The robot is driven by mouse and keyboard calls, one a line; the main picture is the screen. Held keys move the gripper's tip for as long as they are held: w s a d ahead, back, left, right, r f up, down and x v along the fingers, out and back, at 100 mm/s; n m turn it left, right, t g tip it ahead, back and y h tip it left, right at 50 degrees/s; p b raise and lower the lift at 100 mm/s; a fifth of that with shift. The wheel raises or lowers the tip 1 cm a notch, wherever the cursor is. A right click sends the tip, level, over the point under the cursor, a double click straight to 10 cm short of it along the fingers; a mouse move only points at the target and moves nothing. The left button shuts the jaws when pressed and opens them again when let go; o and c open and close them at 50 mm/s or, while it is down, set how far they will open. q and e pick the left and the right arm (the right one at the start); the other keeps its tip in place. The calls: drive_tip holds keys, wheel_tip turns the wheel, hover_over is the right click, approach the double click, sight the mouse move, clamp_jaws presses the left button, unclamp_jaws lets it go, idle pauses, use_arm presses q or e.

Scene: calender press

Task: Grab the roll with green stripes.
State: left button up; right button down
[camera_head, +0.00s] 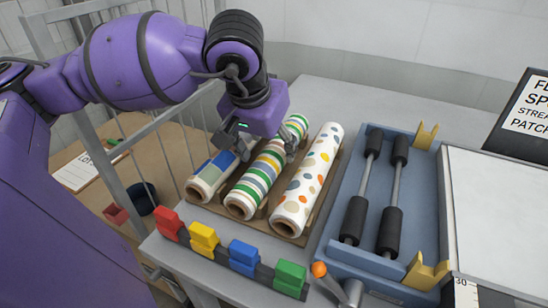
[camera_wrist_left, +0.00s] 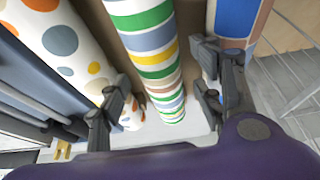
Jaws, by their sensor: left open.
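The roll with green stripes (camera_head: 258,180) is white with green, yellow, blue and brown bands. It lies in the middle of three rolls on a brown tray (camera_head: 312,222). My left gripper (camera_head: 262,146) is over the far part of this roll, its fingers spread to either side. The left wrist view shows the striped roll (camera_wrist_left: 150,50) running between the two open fingers of my gripper (camera_wrist_left: 162,82). I cannot see a finger pressing on it. My right gripper is not in view.
A spotted roll (camera_head: 312,172) lies close on the right and a blue-patterned roll (camera_head: 211,176) close on the left. Coloured blocks (camera_head: 243,252) line the table's front. A blue frame with black rollers (camera_head: 355,220) stands right. A metal railing (camera_head: 150,165) is left.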

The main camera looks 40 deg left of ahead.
use_arm(q)
drive_tip(key=shift+x, duration=1.45)
drive_tip(key=shift+d+r, duration=0.1)
drive_tip(key=c, duration=1.5)
